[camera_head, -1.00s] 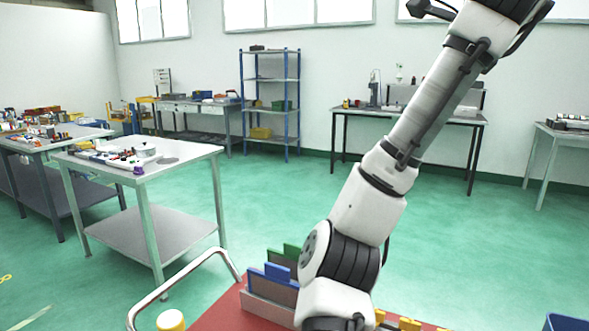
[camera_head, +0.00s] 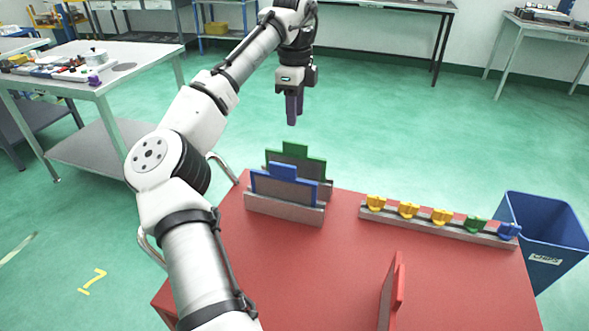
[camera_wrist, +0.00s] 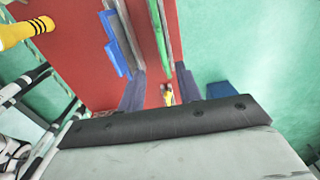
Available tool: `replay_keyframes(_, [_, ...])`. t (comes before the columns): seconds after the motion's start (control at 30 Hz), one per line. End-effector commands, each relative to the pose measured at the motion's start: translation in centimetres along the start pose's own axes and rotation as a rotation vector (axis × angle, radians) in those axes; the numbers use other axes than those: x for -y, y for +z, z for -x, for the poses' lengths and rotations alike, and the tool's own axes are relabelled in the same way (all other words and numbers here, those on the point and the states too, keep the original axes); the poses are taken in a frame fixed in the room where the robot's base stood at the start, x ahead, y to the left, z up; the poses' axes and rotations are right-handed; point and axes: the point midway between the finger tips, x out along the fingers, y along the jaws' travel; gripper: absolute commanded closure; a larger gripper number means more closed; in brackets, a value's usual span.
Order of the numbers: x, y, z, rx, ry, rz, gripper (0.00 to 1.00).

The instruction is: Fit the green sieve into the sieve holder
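The green sieve (camera_head: 310,160), a dark panel with a green stepped top edge, stands upright in a grey slotted rail on the red bench top. A blue-edged sieve (camera_head: 283,187) stands in front of it in a similar grey rail (camera_head: 285,209). I cannot tell which rail is the sieve holder. My gripper (camera_head: 295,108) points down above and behind the sieves, clear of them. In the wrist view its two dark fingers are apart and empty, with the green edge (camera_wrist: 160,35) beyond and between them and the blue edge (camera_wrist: 117,58) to the left.
The red bench top (camera_head: 300,270) is clear in the middle. A rail (camera_head: 440,225) with several yellow, green and blue clips lies at the right. A red upright plate (camera_head: 393,292) stands in front. A blue bin (camera_head: 545,240) stands beyond the right edge.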

Motion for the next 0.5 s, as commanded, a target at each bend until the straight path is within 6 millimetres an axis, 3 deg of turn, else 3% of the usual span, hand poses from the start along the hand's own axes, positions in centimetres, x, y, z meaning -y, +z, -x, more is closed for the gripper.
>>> replay_keyframes(0.03, [0.0, -0.1, -1.4, -0.004, 0.002, -0.002, 0.65])
replay_keyframes(0.2, [0.0, 0.0, -4.4, 0.0, 0.001, -0.001, 0.65])
replay_keyframes(0.5, [0.1, 0.0, -7.1, 0.002, -0.002, -0.001, 0.65])
